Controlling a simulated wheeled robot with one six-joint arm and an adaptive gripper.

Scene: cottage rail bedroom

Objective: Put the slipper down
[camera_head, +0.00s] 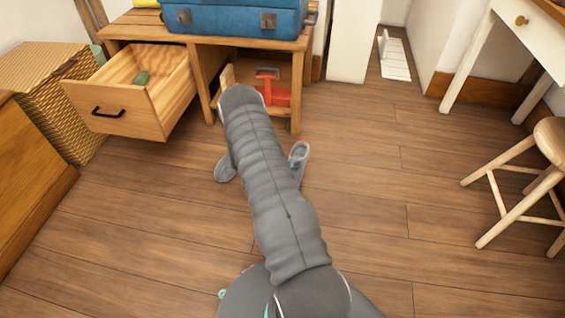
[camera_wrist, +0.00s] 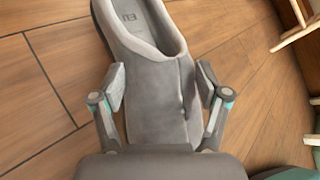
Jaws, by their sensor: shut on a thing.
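A grey slipper (camera_wrist: 150,60) fills the middle of the wrist view. Its open foot hole with a pale insole and a small dark mark is at the top, and its closed part runs down towards my gripper. My gripper (camera_wrist: 160,86) is shut on the slipper, with one finger against each side. Wooden floor shows around the slipper; I cannot tell whether it touches the floor. In the head view my arm covers the middle, and I cannot make out the fingertips or the held slipper with certainty.
A wooden desk (camera_head: 205,30) bears a blue suitcase (camera_head: 235,18). Its open drawer (camera_head: 130,95) holds a small green thing, and a red item (camera_head: 275,95) sits in its lower space. A wicker basket (camera_head: 60,100) is left, a stool (camera_head: 540,150) right. The floor (camera_head: 370,200) between is clear.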

